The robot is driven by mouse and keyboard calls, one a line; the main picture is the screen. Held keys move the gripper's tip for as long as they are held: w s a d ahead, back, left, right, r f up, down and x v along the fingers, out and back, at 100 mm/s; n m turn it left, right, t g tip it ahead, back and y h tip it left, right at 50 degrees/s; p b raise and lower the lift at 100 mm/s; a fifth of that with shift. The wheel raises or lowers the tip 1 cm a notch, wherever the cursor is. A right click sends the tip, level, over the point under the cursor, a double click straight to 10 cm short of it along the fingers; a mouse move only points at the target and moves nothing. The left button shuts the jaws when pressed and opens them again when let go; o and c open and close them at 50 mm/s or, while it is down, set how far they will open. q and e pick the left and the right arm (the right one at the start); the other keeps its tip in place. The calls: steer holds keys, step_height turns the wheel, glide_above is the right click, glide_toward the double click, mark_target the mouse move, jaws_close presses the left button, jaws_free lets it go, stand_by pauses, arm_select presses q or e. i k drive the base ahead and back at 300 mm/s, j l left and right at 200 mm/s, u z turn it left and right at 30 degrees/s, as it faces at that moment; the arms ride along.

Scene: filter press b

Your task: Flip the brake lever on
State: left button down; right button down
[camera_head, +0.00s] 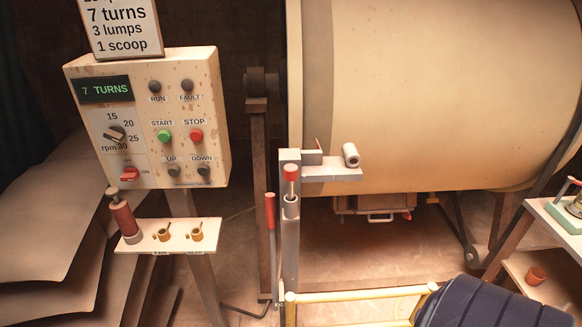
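A grey post (291,240) stands in front of the large drum. A slim upright lever with a long red grip (270,212) is beside the post on its left. A shorter red knob (291,173) sits on a grey rod at the front of the post. No label marks either one, so I cannot tell for sure which is the brake lever, or whether it is on or off. Neither of my grippers is in view.
A large cream drum (430,95) fills the upper right. A control panel (150,120) reading "7 TURNS" stands at left, with a small shelf (180,237) below. A yellow rail (355,294) and a dark blue ribbed object (490,303) are at the bottom. A side table (545,220) is at right.

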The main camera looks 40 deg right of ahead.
mark_target(270, 198)
steer(key=z, duration=1.15)
steer(key=i+j+z, duration=0.1)
steer(key=i+j, duration=0.15)
steer(key=i, duration=0.2)
steer(key=i+j+z, duration=0.1)
steer(key=i+j, duration=0.2)
steer(key=i, duration=0.15)
